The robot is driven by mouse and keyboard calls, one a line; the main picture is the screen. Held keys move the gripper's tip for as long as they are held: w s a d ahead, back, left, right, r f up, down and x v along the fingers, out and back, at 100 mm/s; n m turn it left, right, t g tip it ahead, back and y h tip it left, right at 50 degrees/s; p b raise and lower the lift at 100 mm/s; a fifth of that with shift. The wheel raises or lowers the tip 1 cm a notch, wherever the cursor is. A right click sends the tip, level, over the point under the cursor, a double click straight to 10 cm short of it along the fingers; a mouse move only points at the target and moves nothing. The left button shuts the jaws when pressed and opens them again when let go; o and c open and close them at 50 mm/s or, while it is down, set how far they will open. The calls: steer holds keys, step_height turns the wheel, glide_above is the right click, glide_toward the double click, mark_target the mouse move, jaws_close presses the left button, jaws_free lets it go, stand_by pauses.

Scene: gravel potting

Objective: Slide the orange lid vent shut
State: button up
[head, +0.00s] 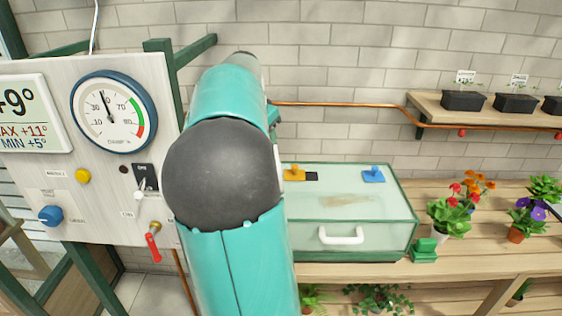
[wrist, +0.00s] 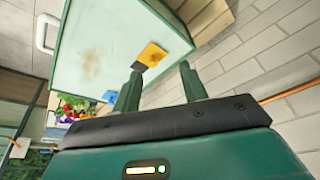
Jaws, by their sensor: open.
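The orange lid vent (head: 294,173) sits at the left back of the glass lid of a pale green propagator box (head: 400,241). A dark opening (head: 312,176) shows just right of it, uncovered. In the wrist view the orange vent (wrist: 153,54) lies just beyond the fingertips, with the dark opening partly behind the left finger. My gripper (wrist: 162,68) is open and empty, its two fingers apart near the vent. I cannot tell whether a finger touches it. In the head view my arm hides the gripper.
A blue vent (head: 373,175) with a knob sits on the right of the lid. A white handle (head: 341,235) is on the box front. Potted flowers (head: 456,212) and a green block (head: 424,250) stand to the right. A gauge panel (head: 60,200) stands left; a copper pipe (head: 340,104) runs along the wall.

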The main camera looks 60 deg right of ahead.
mark_target(295, 166)
steer(key=s+d+m+g, duration=0.1)
steer(key=s+d+m, duration=0.15)
steer(key=d, duration=0.25)
steer(key=shift+n, duration=0.35)
steer(key=x, duration=1.3)
steer(key=shift+s+d+f, duration=0.2)
steer(key=shift+d+f, duration=0.05)
steer(key=shift+d, duration=0.1)
jaws_close()
